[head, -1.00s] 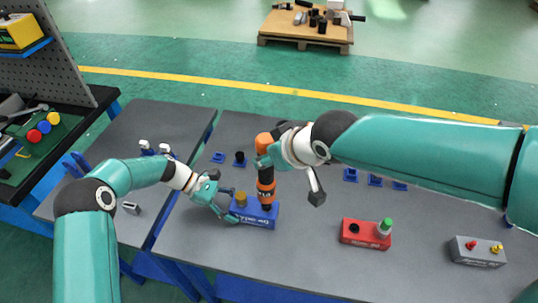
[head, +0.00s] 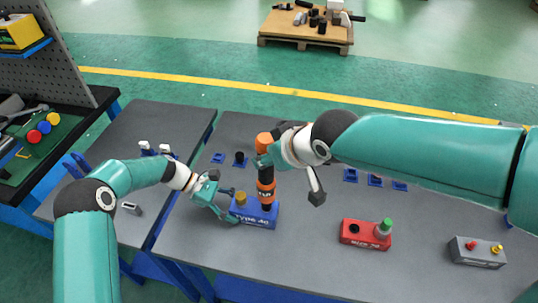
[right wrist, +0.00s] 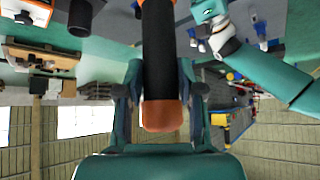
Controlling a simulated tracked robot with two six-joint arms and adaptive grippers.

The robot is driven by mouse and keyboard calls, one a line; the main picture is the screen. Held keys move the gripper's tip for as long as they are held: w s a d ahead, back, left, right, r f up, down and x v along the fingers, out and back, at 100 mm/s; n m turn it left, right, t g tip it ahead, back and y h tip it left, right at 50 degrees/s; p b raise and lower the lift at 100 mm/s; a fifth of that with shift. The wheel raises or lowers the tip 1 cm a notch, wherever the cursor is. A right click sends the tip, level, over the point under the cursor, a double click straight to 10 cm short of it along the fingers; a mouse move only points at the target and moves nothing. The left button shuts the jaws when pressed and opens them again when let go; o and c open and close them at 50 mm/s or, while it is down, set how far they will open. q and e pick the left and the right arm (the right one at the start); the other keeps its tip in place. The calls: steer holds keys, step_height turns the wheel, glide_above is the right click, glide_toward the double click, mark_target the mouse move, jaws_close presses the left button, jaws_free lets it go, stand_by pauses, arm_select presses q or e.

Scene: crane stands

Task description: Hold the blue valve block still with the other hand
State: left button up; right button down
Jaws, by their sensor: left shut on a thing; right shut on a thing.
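The blue valve block (head: 262,218) sits upright on the grey table, with a brass-coloured knob (head: 241,199) on its left part. My left gripper (head: 230,206) is at the block's left end, shut on it. My right gripper (head: 266,160) is shut on an orange and black power tool (head: 265,188), which stands upright over the block. The tool's lower end meets the block's top right of the knob; the exact contact is hidden. In the right wrist view the tool's dark shaft (right wrist: 160,60) lies between my right fingers.
A red block (head: 365,234) with a green knob and a grey block (head: 478,252) with red and yellow knobs stand to the right. Small blue holders (head: 375,180) lie behind. A grey piece (head: 131,208) lies on the left table. The table's front middle is clear.

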mark_target(267, 139)
stand_by(0.7)
steer(key=shift+r, duration=2.7)
arm_select(q)
steer(key=o, duration=1.5)
steer(key=shift+c, duration=0.2)
steer(key=v, duration=1.2)
steer(key=shift+w+f, duration=0.1)
steer(key=shift+w, duration=0.05)
steer(key=shift+a, duration=0.1)
arm_select(e)
steer(key=shift+a, duration=0.1)
